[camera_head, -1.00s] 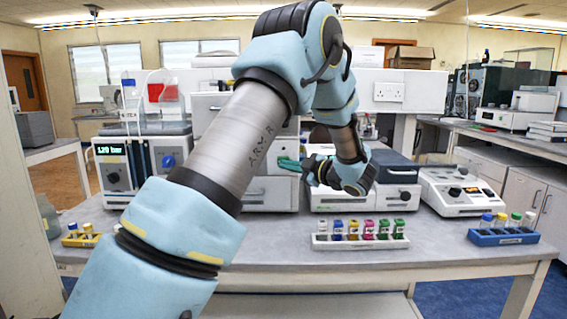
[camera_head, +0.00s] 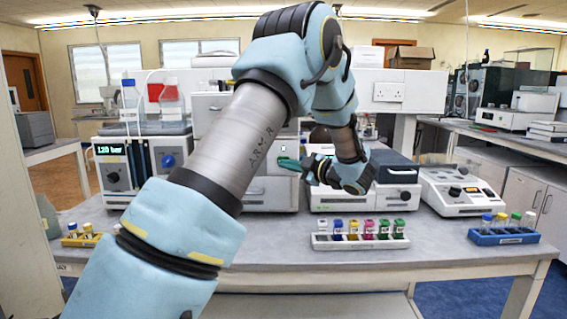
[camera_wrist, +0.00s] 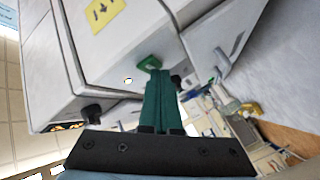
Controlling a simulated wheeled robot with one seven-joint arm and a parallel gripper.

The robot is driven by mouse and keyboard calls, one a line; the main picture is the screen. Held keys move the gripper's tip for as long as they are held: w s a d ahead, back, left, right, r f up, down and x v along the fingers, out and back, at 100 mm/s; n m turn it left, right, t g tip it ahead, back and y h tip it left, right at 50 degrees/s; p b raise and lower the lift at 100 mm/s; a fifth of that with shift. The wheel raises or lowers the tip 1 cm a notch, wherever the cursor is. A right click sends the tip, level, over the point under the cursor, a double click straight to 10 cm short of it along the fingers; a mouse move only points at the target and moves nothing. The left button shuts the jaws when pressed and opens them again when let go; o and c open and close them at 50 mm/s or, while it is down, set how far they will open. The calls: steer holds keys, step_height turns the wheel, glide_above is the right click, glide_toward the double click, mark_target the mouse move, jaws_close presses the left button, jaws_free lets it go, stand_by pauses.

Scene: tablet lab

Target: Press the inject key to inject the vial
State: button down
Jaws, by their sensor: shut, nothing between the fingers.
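My gripper (camera_head: 282,163) is shut, its teal fingers together with nothing between them, at the front of the white instrument (camera_head: 268,196) in the middle of the bench. In the wrist view the fingertips (camera_wrist: 160,73) are right at a small green key (camera_wrist: 148,62) on the white panel. I cannot tell whether they touch it. A small round pale mark (camera_wrist: 128,80) is on the panel left of the key. No vial is visible in the instrument.
A white rack (camera_head: 360,241) with several coloured-cap vials stands in front. A blue rack (camera_head: 503,238) is at right and a yellow one (camera_head: 80,240) at left. A pump unit with a pressure display (camera_head: 109,149) stands at left. The front bench strip is mostly clear.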

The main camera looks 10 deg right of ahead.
steer(key=shift+s+a, duration=0.15)
steer(key=shift+s, duration=0.55)
steer(key=shift+s+a+b, duration=0.25)
steer(key=shift+s+b, duration=0.1)
steer(key=shift+s, duration=0.9)
steer(key=shift+s+a+b, duration=0.2)
steer(key=shift+s+b, duration=0.15)
steer(key=shift+s, duration=0.85)
